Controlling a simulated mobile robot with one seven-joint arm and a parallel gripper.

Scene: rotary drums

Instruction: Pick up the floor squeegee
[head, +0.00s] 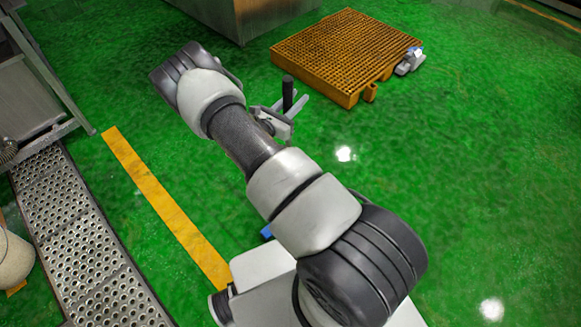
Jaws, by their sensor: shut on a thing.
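My gripper (287,112) shows just past the bend of my arm, partly hidden by it. A dark upright rod (288,92) stands at its grey fingers, which are shut on it. The rod looks like the handle end of the floor squeegee, but my arm covers what lies below it. A small blue piece (266,232) shows at the arm's lower edge, near my base. I cannot tell whether it belongs to the squeegee.
An orange grated pallet (345,45) lies at the back, with a small grey and blue-white object (411,62) at its right corner. A perforated metal walkway (75,235) and yellow floor stripe (165,208) run along the left. The green floor (480,170) is clear at right.

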